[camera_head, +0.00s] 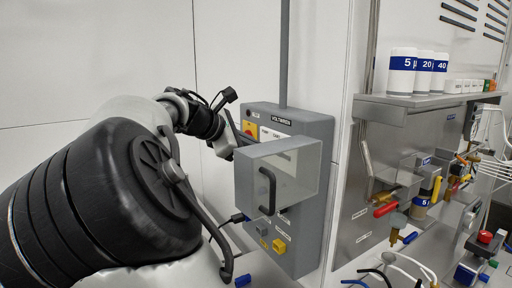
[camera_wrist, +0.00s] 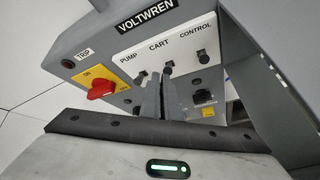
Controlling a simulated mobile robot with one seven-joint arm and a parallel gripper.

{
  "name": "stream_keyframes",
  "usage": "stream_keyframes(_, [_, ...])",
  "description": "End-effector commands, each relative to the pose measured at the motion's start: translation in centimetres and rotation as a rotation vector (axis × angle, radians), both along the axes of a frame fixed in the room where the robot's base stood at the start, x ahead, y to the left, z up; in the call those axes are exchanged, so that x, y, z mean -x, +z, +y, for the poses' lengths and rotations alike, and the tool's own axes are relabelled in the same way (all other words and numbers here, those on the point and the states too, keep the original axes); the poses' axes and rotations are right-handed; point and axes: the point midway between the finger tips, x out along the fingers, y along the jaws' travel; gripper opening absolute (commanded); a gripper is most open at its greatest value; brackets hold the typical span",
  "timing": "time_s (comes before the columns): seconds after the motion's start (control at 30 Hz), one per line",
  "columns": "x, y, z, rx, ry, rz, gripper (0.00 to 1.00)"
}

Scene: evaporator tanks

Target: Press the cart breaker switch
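The grey breaker box labelled VOLTWREN (camera_head: 318,128) is on the wall in the head view. In the wrist view its white strip (camera_wrist: 133,52) carries the labels PUMP, CART and CONTROL. The cart switch (camera_wrist: 168,68) is a small dark toggle under CART, between the pump switch (camera_wrist: 138,80) and the control switch (camera_wrist: 203,56). My gripper (camera_wrist: 162,80) has its two grey fingers close together with nothing between them. The tips are just below the cart switch in the picture; I cannot tell whether they touch it. The fingertips are hard to make out in the head view.
A red rotary knob (camera_wrist: 101,89) on a yellow plate is left of the switches. A grey cover with a black handle (camera_head: 268,190) juts out from the box front, close to my gripper. A steel bench with a shelf (camera_head: 425,101) is at right.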

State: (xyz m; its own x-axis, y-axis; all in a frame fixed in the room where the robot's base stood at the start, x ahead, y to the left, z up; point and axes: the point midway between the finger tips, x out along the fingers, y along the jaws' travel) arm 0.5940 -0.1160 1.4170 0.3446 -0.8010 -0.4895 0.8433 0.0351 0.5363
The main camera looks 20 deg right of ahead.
Motion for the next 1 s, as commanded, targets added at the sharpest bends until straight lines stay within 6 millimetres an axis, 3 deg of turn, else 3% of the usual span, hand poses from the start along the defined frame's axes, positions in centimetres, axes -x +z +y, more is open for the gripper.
stream_keyframes(0.03, [0.2,0.9,-0.7,0.013,-0.011,-0.007,0.0])
stream_keyframes(0.3, [0.1,0.7,-0.7,0.013,-0.011,-0.007,0.0])
stream_keyframes(0.57, [-1.7,-2.7,0.6,0.006,-0.005,0.003,0.0])
stream_keyframes(0.8, [-0.1,1.2,4.5,-0.001,0.001,-0.003,0.0])
stream_keyframes(1.0, [0.9,3.4,6.5,0.0,0.0,0.001,0.0])
